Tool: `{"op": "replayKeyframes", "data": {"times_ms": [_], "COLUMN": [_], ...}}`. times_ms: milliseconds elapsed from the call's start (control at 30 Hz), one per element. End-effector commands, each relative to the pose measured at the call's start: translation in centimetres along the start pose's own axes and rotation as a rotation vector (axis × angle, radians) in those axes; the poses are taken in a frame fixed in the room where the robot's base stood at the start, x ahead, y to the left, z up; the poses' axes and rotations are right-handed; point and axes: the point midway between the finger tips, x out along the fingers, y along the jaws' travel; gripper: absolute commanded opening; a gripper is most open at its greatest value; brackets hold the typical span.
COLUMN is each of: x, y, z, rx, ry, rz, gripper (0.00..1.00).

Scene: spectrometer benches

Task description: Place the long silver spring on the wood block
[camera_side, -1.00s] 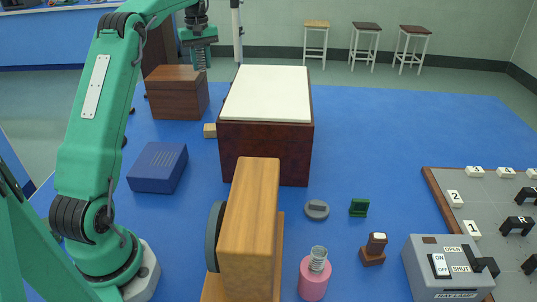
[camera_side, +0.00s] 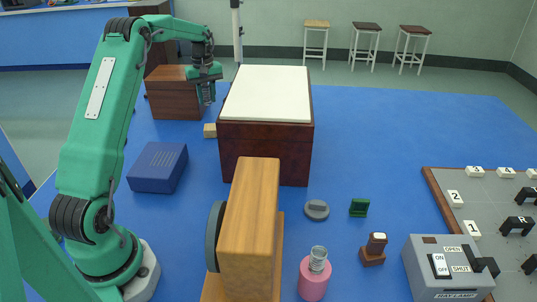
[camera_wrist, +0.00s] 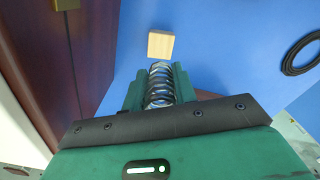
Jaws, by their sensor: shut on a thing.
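My gripper (camera_side: 207,92) is shut on a long silver spring, whose coils show between the green jaws in the wrist view (camera_wrist: 160,86). The spring points down in the side view and hangs above the blue bench top. The wood block is a small pale piece (camera_side: 210,131) beside the left foot of the large dark red box. It also shows in the wrist view (camera_wrist: 160,45), just past the spring's far end. In the side view the spring is above the block and apart from it. The spring's upper part is hidden by the jaws.
The dark red box with a white top (camera_side: 265,140) stands close on the right of the block. A brown wooden box (camera_side: 175,100) is behind, and a blue box (camera_side: 158,168) is in front. A second, shorter spring sits on a pink bottle (camera_side: 313,282). A black ring (camera_wrist: 287,58) lies nearby.

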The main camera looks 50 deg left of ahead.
Motion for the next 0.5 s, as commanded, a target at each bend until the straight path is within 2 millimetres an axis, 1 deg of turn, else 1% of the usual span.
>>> {"op": "replayKeyframes", "data": {"times_ms": [100,233,333,500], "x": [1.6,3.1,3.8,3.9], "y": [-0.1,0.0,0.0,0.0], "z": [0.1,0.0,0.0,0.0], "rx": [0.000,0.000,0.000,0.000], "ry": [-0.003,-0.001,-0.002,0.000], "rz": [-0.002,-0.001,-0.001,0.000], "gripper": [0.06,0.06,0.06,0.06]}}
